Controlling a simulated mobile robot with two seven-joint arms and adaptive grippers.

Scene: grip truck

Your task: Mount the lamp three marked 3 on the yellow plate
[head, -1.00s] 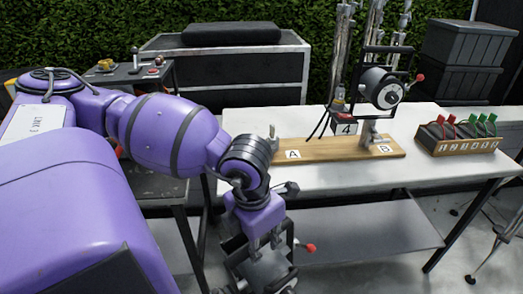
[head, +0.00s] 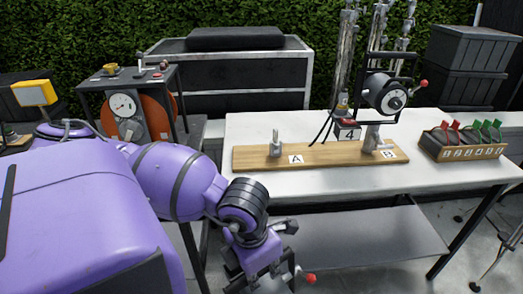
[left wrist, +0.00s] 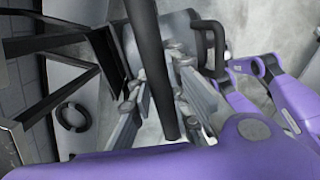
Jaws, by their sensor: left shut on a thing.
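My left gripper (head: 262,262) is at the bottom of the head view, in front of the white table. It is shut on the black frame of a dark lamp (head: 255,287) with a red knob (head: 309,279). The lamp is mostly cut off by the picture edge, and no number is readable on it. In the left wrist view, the fingers (left wrist: 160,100) close around a black bar (left wrist: 150,65). A yellowish wooden board (head: 225,158) lies on the table. It has a bare metal pin (head: 275,144) by label A and another lamp (head: 385,94) standing by label B. My right gripper is not in view.
The white table (head: 440,178) has a lower shelf (head: 370,232). A wooden box (head: 462,152) with red and green handles stands at its right. A bench with a dial and orange reels (head: 123,105) and a small yellow panel (head: 34,92) are at the left.

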